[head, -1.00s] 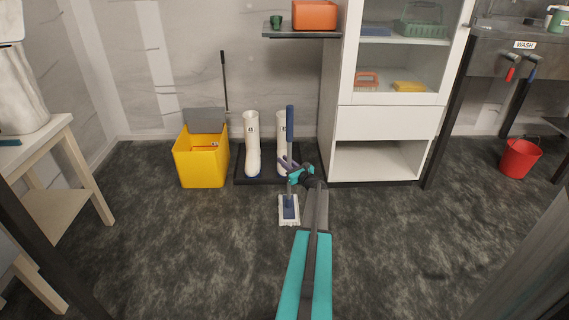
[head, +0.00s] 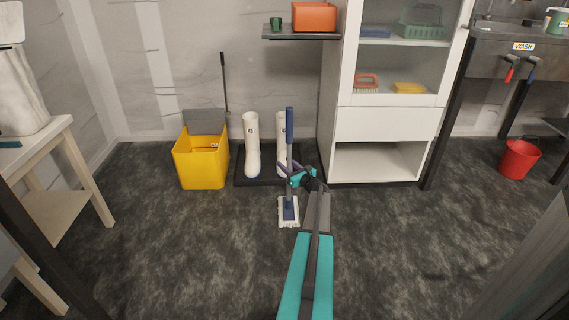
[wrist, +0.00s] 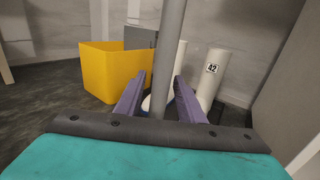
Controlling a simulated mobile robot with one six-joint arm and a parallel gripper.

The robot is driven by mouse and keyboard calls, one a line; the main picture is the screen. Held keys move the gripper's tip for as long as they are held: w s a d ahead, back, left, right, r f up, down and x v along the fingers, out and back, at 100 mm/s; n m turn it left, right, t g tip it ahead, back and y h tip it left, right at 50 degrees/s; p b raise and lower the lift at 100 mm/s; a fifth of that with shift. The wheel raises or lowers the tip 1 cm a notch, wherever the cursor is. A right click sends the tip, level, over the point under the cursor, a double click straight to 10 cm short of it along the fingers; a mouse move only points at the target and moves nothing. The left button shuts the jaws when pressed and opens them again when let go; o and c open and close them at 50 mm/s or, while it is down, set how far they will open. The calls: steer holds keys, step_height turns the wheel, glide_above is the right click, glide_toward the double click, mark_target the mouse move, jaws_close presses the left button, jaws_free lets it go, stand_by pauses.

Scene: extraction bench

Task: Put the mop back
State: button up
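The mop stands nearly upright on the floor in front of the right boot, with a blue grip (head: 289,123), a grey pole and a flat blue-and-white head (head: 289,211) flat on the carpet. In the wrist view, the grey pole (wrist: 164,85) runs between the two purple fingers of my gripper (wrist: 161,80). The fingers are spread, with a gap to the pole on the left; the right fingertip is close to it. My gripper (head: 286,168) also shows in the head view, at the pole below the blue grip.
A yellow bucket (head: 200,165) stands left of white boots (head: 252,145) on a dark tray (head: 240,179). A white cabinet (head: 385,122) stands close on the right. A red bucket (head: 519,159) is far right. Open floor lies in front.

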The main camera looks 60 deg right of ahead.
mark_target(290, 167)
steer(key=p+v, duration=0.2)
steer(key=v, duration=0.7)
steer(key=shift+r+p, duration=0.15)
steer(key=shift+p, duration=0.15)
steer(key=shift+v, duration=0.9)
